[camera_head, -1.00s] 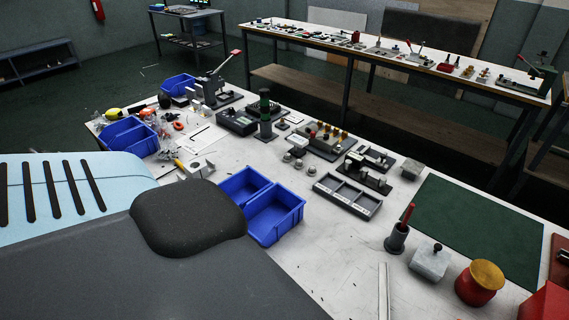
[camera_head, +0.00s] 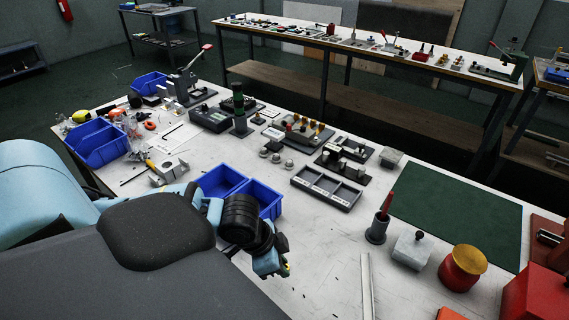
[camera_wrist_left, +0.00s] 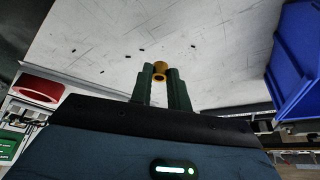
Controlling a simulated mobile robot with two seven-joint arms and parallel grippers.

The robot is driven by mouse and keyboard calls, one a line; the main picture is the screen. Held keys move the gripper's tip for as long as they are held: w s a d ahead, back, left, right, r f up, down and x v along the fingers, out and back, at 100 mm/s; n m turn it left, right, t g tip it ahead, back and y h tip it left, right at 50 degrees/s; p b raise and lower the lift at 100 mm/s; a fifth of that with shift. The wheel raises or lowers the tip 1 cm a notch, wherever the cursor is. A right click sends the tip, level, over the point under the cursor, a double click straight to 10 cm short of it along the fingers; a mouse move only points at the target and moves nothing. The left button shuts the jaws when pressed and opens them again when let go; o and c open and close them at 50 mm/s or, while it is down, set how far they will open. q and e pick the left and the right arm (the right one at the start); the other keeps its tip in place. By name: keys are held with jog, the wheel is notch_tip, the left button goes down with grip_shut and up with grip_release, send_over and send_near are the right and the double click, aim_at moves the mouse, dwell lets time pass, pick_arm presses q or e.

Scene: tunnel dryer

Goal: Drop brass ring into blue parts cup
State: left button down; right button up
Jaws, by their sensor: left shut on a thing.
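My left gripper (camera_head: 284,268) is in front of and slightly right of a blue two-part bin (camera_head: 270,204), over the near edge of the white table. In the left wrist view its green fingers (camera_wrist_left: 160,76) are shut on a small brass ring (camera_wrist_left: 160,66), held at the fingertips. The ring cannot be made out in the head view. The blue bin also shows at the right edge of the wrist view (camera_wrist_left: 296,62), apart from the ring. I cannot tell which blue container is the parts cup. My right gripper is not in view.
More blue bins (camera_head: 97,143) stand at the far left of the table. A grey divided tray (camera_head: 326,188) lies behind the gripper. The table between is mostly clear.

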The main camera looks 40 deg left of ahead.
pick_arm(q)
jog(key=shift+w, duration=0.3)
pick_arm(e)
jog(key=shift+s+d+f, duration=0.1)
pick_arm(q)
jog(key=shift+w, duration=0.3)
notch_tip(320, 180, down, 4)
jog(key=shift+r, duration=0.2)
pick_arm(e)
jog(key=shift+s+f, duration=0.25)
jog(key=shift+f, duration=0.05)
pick_arm(q)
jog(key=c, duration=1.3)
grip_release()
jog(key=shift+f, duration=0.1)
jog(key=shift+c, duration=0.2)
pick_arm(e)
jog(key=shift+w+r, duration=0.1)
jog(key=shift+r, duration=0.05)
